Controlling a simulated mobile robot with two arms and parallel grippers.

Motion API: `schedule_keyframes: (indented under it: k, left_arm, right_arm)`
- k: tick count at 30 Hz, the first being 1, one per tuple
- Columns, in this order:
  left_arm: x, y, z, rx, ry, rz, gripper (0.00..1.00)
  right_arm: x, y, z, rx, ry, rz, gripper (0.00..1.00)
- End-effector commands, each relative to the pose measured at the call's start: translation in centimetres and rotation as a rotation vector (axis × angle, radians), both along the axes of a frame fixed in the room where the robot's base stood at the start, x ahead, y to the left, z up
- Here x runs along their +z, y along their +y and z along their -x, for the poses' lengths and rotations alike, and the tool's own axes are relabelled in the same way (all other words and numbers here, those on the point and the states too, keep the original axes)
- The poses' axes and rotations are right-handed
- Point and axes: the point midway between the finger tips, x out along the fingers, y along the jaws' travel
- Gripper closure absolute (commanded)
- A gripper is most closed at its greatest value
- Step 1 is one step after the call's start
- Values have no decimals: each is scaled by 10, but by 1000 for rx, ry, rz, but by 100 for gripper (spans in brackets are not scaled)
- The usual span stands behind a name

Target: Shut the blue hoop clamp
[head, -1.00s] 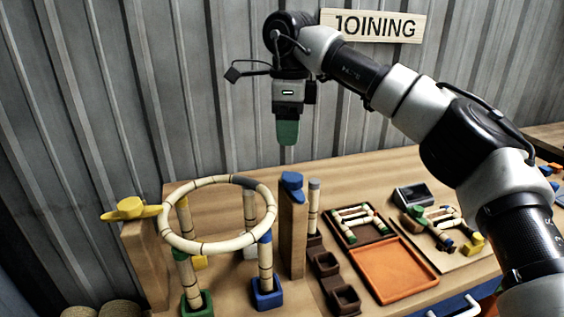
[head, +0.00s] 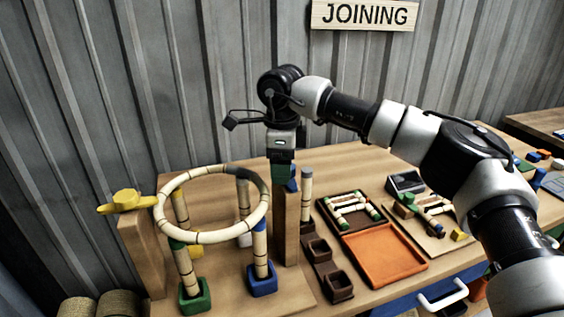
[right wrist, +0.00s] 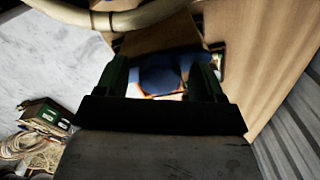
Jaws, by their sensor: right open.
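The blue hoop clamp (head: 293,183) sits on top of a wooden post (head: 287,225) right of the rattan hoop (head: 160,203). My right gripper (head: 281,175) points down at it and hides part of it in the head view. In the right wrist view, the blue clamp (right wrist: 162,76) lies between the two green fingers (right wrist: 160,80), which are apart. I cannot tell whether they touch it. The hoop rests level on several rattan legs and crosses the top of the right wrist view (right wrist: 110,17). My left gripper is out of view.
A yellow clamp (head: 127,201) sits on the left post. Right of the blue clamp's post are brown sockets (head: 338,286), an orange tray (head: 384,257) and a dark tray with rattan pieces (head: 325,207). A corrugated wall stands behind the table.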

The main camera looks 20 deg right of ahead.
Motion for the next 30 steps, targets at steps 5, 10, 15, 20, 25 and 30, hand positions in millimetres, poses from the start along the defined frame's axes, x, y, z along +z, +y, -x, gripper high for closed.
schedule_keyframes:
  k: [5,10,15,20,25,30]
  left_arm:
    - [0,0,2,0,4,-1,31]
    - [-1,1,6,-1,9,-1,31]
    - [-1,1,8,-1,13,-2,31]
    - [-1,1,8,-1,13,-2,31]
    - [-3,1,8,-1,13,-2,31]
    - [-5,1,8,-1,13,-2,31]
  right_arm:
    - [0,0,0,0,0,0,40]
    - [0,0,0,0,0,0,66]
    - [0,0,0,-1,0,0,80]
    - [1,0,0,-20,0,0,80]
    - [0,0,-1,-84,1,0,80]
    - [0,-1,-2,-202,0,0,80]
